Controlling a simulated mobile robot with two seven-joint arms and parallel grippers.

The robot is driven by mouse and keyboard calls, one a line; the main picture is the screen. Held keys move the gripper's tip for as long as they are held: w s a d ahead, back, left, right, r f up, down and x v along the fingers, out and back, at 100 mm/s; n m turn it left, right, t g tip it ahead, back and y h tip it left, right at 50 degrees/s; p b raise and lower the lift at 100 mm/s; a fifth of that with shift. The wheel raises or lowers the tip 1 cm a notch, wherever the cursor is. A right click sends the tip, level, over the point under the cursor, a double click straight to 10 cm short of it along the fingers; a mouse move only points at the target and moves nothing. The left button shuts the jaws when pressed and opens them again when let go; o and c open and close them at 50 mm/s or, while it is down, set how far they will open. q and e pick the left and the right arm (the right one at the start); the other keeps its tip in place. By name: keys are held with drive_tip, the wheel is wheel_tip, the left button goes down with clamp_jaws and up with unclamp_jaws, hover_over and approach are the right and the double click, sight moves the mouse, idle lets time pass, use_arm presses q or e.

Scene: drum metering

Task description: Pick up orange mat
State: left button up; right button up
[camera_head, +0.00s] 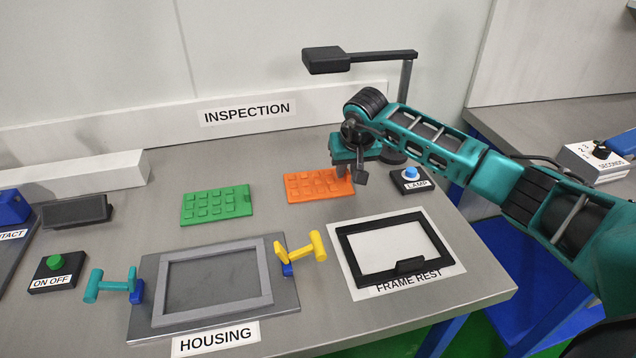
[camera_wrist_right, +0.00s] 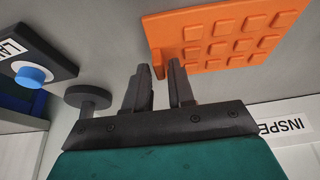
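The orange mat (camera_head: 312,186) is a flat block with rows of raised squares. It lies on the grey table below the INSPECTION label, and its right end is partly hidden by my right gripper (camera_head: 357,176). In the right wrist view the mat (camera_wrist_right: 222,38) is ahead of the right gripper (camera_wrist_right: 159,72). The two dark fingers are parted by a narrow gap, and a corner or edge of the mat shows between their tips. I cannot tell whether they touch it. My left gripper is not in view.
A green mat (camera_head: 217,204) lies to the left. A LAMP button (camera_head: 411,178) and a lamp stand (camera_head: 404,90) are close to the right gripper. The housing (camera_head: 162,318) with yellow and teal clamps and the black frame (camera_head: 352,252) are in front.

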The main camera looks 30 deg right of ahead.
drive_tip(key=shift+c, duration=0.4)
drive_tip(key=c, duration=0.3)
clamp_jaws()
drive_tip(key=shift+r, duration=0.1)
